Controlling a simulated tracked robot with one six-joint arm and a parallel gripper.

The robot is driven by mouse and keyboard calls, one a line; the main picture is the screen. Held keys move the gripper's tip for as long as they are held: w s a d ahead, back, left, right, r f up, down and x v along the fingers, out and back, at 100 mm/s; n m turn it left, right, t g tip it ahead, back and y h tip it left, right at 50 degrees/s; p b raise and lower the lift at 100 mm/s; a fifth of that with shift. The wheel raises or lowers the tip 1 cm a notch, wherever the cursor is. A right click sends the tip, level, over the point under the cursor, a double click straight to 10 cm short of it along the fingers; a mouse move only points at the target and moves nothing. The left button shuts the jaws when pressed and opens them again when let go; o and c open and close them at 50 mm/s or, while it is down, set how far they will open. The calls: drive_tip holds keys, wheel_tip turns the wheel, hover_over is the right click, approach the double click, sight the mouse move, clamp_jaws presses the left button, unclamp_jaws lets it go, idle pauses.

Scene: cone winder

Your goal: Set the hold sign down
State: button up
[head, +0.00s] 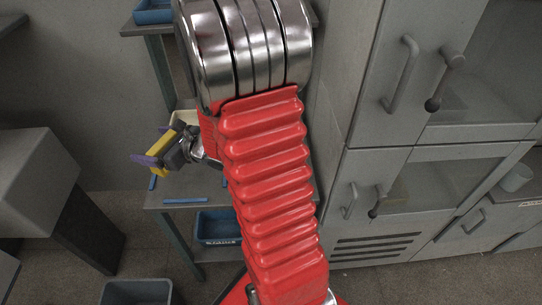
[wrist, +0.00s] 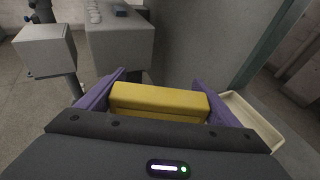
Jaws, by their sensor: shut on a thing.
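The hold sign shows as a yellow block (wrist: 158,100) between the purple fingers of my gripper (wrist: 155,92) in the wrist view. My gripper is shut on it, with one finger at each end. In the head view the yellow sign (head: 158,150) shows left of my red arm, held by my gripper (head: 148,160) in front of the rack and above its lower shelf (head: 215,188). The sign's lettering is not visible. My arm hides part of the rack behind it.
A cream tray (wrist: 252,122) lies right of the gripper in the wrist view. Blue strips (head: 186,200) lie on the shelf. A blue bin (head: 216,228) sits below it. A grey bin (head: 140,291) stands on the floor. Grey cabinets (head: 375,165) stand at right.

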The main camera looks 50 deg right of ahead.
drive_tip(key=s+d+m+h, duration=0.2)
drive_tip(key=s+d, duration=0.3)
drive_tip(key=d, duration=0.6)
drive_tip(key=s+d+m+h, duration=0.3)
drive_tip(key=s+d+h, duration=0.1)
drive_tip(key=d, duration=0.7)
drive_tip(key=s+d+m+g+h, duration=0.1)
drive_tip(key=s+d+m+h, duration=0.2)
drive_tip(key=s+d, duration=0.3)
drive_tip(key=d+h, duration=0.1)
drive_tip(key=d, duration=0.3)
drive_tip(key=shift+d+f, duration=0.2)
drive_tip(key=shift+d, duration=0.2)
drive_tip(key=shift+s, duration=0.1)
drive_tip(key=shift+f, duration=2.9)
drive_tip(key=shift+f, duration=0.1)
drive_tip(key=shift+f, duration=2)
